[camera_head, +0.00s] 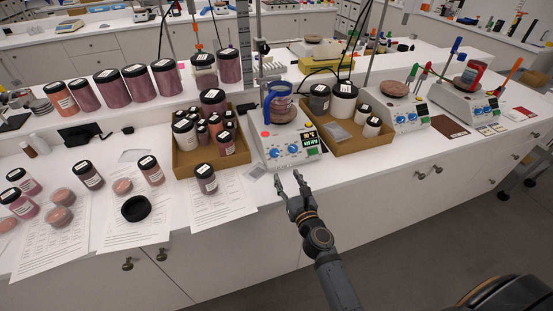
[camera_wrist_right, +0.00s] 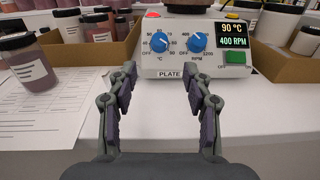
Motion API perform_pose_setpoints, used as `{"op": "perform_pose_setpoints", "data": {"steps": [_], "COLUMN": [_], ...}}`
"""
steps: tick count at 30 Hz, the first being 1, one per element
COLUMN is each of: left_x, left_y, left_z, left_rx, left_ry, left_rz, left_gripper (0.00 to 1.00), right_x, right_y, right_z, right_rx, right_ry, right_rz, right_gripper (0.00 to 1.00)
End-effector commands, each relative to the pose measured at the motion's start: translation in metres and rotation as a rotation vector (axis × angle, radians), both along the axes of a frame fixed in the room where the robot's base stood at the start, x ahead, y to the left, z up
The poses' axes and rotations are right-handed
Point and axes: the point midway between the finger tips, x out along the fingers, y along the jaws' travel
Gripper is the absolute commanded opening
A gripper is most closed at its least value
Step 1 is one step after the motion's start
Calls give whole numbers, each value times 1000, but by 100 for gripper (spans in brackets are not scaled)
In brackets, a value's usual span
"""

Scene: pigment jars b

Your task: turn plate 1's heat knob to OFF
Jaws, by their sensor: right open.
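The nearest hot plate (camera_head: 262,158) carries a glass vessel with pinkish contents. Its front shows in the right wrist view (camera_wrist_right: 150,62), with "PLATE" on a label whose number I cannot read. The blue heat knob (camera_wrist_right: 160,42), marked °C, is on the left. It is turned away from OFF; its exact setting is hard to read. The blue RPM knob (camera_wrist_right: 196,42) is to its right. The display (camera_wrist_right: 232,36) reads 90 °C and 400 RPM. My right gripper (camera_head: 289,180) is open and empty in front of the plate, apart from the knobs. My left gripper is out of view.
Cardboard trays of jars flank the plate, one on the left (camera_head: 185,165) and one on the right (camera_head: 345,150). A green switch (camera_wrist_right: 236,57) is below the display. Jars and paper sheets (camera_head: 222,203) lie to the left. Two more hot plates stand further right.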

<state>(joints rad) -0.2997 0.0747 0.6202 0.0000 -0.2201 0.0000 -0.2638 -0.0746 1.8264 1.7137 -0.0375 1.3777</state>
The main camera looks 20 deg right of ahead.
Motion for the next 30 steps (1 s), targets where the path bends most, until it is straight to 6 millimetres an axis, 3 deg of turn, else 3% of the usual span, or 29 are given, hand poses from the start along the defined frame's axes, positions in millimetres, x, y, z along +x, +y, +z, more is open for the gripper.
{"op": "perform_pose_setpoints", "data": {"steps": [15, 27, 30], "left_x": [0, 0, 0], "left_y": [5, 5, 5], "left_z": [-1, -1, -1], "left_rx": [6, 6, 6], "left_ry": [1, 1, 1], "left_rz": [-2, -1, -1], "left_gripper": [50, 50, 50], "right_x": [92, 102, 102], "right_y": [2, 2, 2], "right_z": [0, 0, 0], "right_rx": [-7, -8, -8], "right_ry": [-3, 0, -1], "right_rz": [2, 2, 3], "right_gripper": [50, 50, 37]}}
